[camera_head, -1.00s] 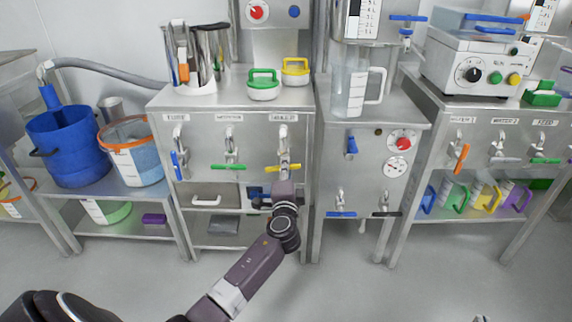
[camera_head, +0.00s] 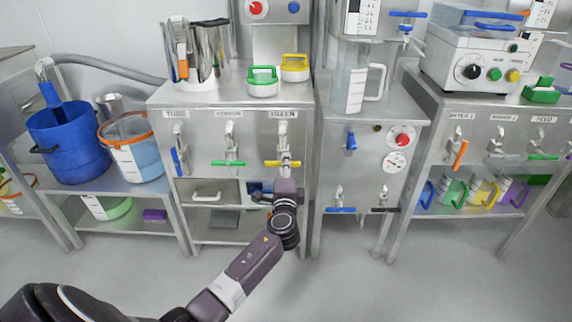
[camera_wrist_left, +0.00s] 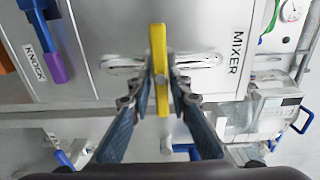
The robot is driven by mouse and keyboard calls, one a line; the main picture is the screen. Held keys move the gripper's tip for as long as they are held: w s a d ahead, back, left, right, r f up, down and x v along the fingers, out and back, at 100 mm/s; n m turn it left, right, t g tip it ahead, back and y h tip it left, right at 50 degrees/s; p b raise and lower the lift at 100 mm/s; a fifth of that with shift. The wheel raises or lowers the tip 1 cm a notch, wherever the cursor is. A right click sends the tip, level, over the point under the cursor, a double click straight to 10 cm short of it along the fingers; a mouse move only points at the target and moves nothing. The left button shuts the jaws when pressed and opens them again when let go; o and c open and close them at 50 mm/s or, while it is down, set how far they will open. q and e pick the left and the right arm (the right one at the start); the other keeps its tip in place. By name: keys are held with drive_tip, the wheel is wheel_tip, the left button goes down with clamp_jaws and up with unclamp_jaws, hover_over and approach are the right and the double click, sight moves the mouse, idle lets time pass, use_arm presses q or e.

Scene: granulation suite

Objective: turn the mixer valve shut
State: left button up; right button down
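The yellow valve handle (camera_head: 282,163) is the right-hand one of three on the steel cabinet front and lies level there. In the left wrist view the yellow handle (camera_wrist_left: 159,60) stands upright in the picture, beside a label reading MIXER (camera_wrist_left: 237,52). My left gripper (camera_wrist_left: 161,82) has one finger on each side of this handle, with the tips drawn close against it. In the head view my left wrist covers the area just below the handle, and the fingertips are hard to make out. My right gripper is not in view.
A green valve handle (camera_head: 228,163) and a blue one (camera_head: 176,160) sit to the left on the same cabinet (camera_head: 200,145). A blue and purple handle (camera_wrist_left: 47,42) shows in the wrist view. A steel unit (camera_head: 365,140) stands close on the right. The floor in front is clear.

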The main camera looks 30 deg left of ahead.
use_arm(q)
drive_tip(key=shift+o, duration=1.2)
drive_tip(key=shift+s, duration=0.1)
drive_tip(key=v, duration=1.2)
